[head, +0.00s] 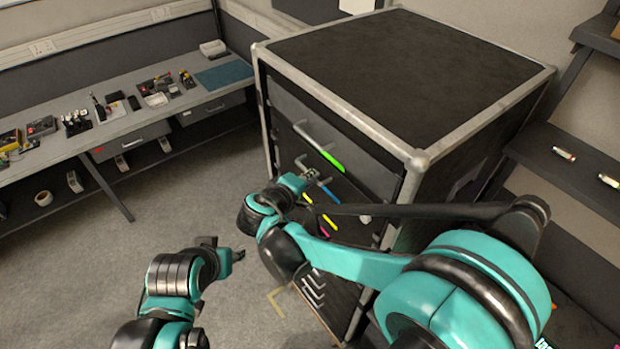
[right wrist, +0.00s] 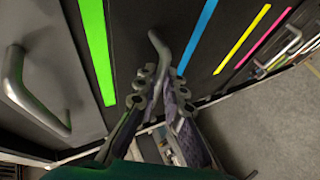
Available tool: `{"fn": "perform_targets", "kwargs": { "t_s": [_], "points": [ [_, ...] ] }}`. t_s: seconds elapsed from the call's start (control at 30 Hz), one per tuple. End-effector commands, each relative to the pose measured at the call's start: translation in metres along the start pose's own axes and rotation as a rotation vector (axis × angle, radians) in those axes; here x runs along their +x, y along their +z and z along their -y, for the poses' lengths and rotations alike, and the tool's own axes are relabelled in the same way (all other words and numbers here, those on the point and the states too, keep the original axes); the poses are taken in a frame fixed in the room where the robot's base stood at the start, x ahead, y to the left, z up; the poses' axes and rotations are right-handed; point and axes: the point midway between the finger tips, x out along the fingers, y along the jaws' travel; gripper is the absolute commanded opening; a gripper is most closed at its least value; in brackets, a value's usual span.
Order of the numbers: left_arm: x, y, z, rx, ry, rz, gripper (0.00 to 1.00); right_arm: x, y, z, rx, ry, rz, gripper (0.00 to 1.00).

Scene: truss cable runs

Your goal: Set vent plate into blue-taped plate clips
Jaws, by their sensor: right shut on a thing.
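My right gripper (head: 308,176) is at the front of a black cabinet. In the right wrist view its two fingers (right wrist: 161,84) are shut on a grey bar handle (right wrist: 158,44) beside a blue tape strip (right wrist: 200,35). The blue strip also shows in the head view (head: 328,190), just right of the gripper. My left gripper (head: 234,254) hangs over the floor, away from the cabinet; whether its fingers are open is unclear. I cannot make out a vent plate or plate clips in either view.
The cabinet (head: 410,62) has other fronts marked with green (head: 332,160), yellow (head: 330,222) and pink (head: 323,231) strips. A bench (head: 100,133) with several small items stands at left. Dark shelves (head: 570,165) are at right. Floor between bench and cabinet is largely clear.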

Motion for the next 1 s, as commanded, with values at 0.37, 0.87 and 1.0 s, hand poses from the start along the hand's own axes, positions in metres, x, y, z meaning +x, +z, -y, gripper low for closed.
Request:
{"fn": "perform_targets", "kwargs": {
  "t_s": [0.37,0.87,1.0],
  "points": [
    [0.0017,0.0012,0.0000,0.000,0.000,0.000,0.41,0.0009,0.0001,0.0013,0.000,0.001,-0.001,0.00],
    [0.0074,0.0052,0.0000,0.000,0.000,0.000,0.41,0.0045,0.0021,0.0057,0.000,0.001,0.000,0.00],
    [0.0071,0.0051,0.0000,0.000,0.000,0.000,0.41,0.0045,0.0021,0.0054,0.000,0.001,0.000,0.00]
  ]
}}
